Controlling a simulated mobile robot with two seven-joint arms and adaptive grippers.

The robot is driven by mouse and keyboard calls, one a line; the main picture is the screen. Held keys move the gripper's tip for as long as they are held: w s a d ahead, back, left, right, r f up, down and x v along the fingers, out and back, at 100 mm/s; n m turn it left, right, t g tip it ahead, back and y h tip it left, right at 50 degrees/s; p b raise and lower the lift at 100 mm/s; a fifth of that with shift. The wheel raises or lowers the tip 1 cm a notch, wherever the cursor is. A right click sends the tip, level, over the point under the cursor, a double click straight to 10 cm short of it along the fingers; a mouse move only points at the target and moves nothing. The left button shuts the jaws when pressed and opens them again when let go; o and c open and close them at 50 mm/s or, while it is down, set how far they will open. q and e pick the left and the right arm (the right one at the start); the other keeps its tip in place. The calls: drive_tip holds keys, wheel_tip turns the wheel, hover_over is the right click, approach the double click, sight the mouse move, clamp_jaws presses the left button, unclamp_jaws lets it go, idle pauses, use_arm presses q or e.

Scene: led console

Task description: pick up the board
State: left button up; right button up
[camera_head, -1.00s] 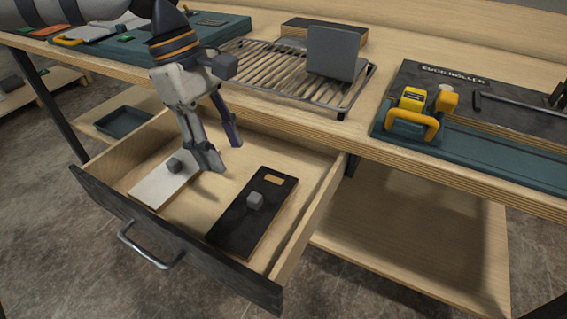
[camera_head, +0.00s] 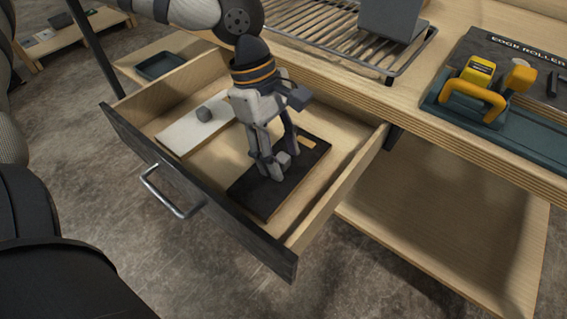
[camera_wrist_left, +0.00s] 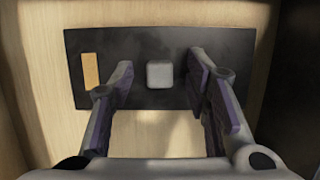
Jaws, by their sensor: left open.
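The black board (camera_head: 253,193) lies flat in the open drawer, at its right side. It has a small grey knob on its middle and a tan label near one end. In the left wrist view the board (camera_wrist_left: 220,44) shows whole behind my fingers, with the knob (camera_wrist_left: 160,74) between them. My left gripper (camera_head: 272,170) is open and points down over the board, its fingers on either side of the knob. The head view does not show clearly whether the fingers touch it. A white board (camera_head: 190,135) with a grey knob lies at the drawer's left. My right gripper is not seen.
The drawer (camera_head: 190,222) is pulled out, with wooden walls and a metal handle. Above it on the workbench are a slatted metal rack (camera_head: 310,30) with a grey block and a teal base (camera_head: 470,112) with a yellow-handled tool. The workbench edge lies close behind the arm.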

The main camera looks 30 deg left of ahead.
use_arm(q)
clamp_jaws()
